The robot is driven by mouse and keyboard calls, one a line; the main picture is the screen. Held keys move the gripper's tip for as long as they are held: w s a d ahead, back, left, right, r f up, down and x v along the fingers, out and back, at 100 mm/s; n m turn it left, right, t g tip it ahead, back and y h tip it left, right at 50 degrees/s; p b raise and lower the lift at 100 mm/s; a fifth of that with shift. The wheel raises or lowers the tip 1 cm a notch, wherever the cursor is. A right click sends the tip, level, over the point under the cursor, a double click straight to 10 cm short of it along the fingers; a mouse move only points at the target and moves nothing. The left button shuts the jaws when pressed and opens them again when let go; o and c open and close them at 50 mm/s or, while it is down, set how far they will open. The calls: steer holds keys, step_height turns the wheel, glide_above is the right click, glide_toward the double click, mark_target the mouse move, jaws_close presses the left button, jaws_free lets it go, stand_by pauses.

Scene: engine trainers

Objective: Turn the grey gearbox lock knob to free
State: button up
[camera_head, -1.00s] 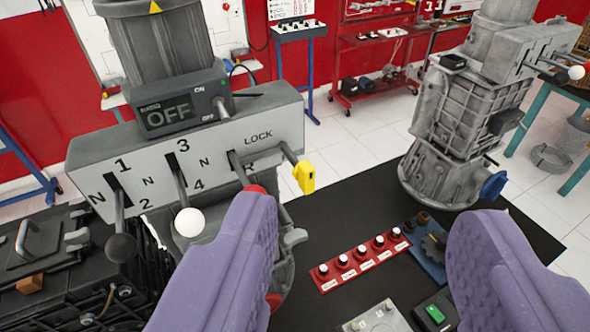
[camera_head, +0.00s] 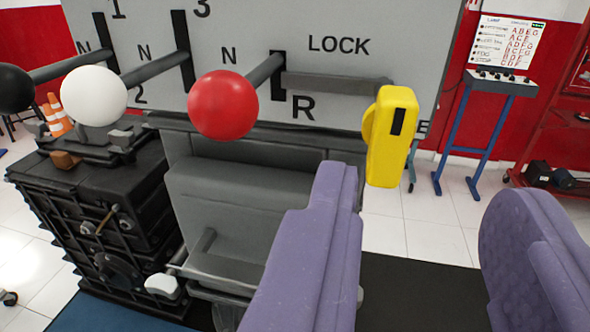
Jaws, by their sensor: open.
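The grey gearbox panel (camera_head: 350,20) fills the upper part of the view, with LOCK printed on its face. The yellow lock knob (camera_head: 390,145) sits at the panel's right, to the right of and below LOCK. Its long side is roughly upright, with a black mark on its face. Another label behind it is mostly hidden, with only an E showing. My gripper (camera_head: 428,190) is open and empty, with purple fingers. The knob lies above the gap, closer to the left finger, and no contact is seen.
Levers with a red ball (camera_head: 223,105), a white ball (camera_head: 94,96) and a black ball (camera_head: 14,88) stick out left of the knob. A black engine block (camera_head: 100,220) stands below left. A blue-legged stand (camera_head: 487,130) is behind right, with open floor before it.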

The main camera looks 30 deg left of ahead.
mark_target(393, 143)
steer(key=x, duration=0.5)
steer(key=b+x, duration=0.1)
steer(key=x, duration=0.1)
steer(key=shift+w+a, duration=0.15)
steer(key=shift+a, duration=0.3)
jaws_close()
